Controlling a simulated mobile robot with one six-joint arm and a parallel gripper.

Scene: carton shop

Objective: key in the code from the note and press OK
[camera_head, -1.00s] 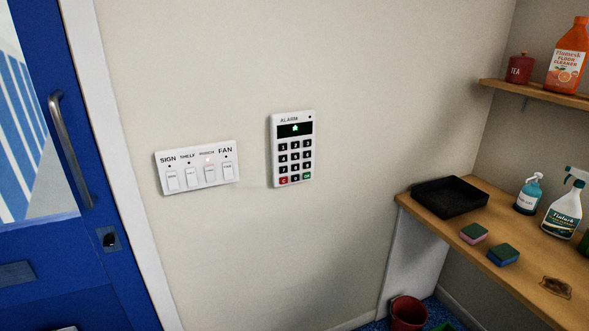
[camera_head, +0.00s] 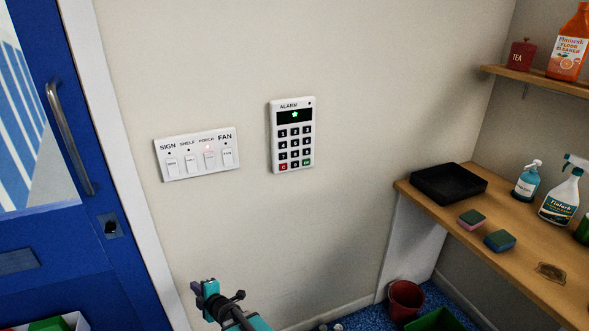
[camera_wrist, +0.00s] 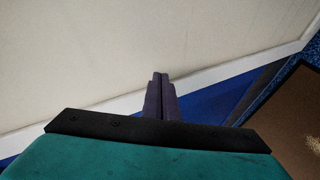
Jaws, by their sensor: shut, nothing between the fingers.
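The white alarm keypad (camera_head: 293,135) is fixed to the wall in the middle of the head view. Its dark display (camera_head: 295,115) shows a small green symbol. Below are rows of dark keys, a red key (camera_head: 283,167) at bottom left and a green key (camera_head: 307,163) at bottom right. My gripper (camera_head: 197,287) is low in the head view, below and left of the keypad and apart from it. In the wrist view my gripper (camera_wrist: 160,77) has its fingers together, empty, pointing toward the wall's foot. I see no note with a code.
A blue door (camera_head: 75,235) stands at left. A wooden bench (camera_head: 480,230) at right holds a black tray (camera_head: 449,190), sponges and bottles. The wall around the keypad is clear.

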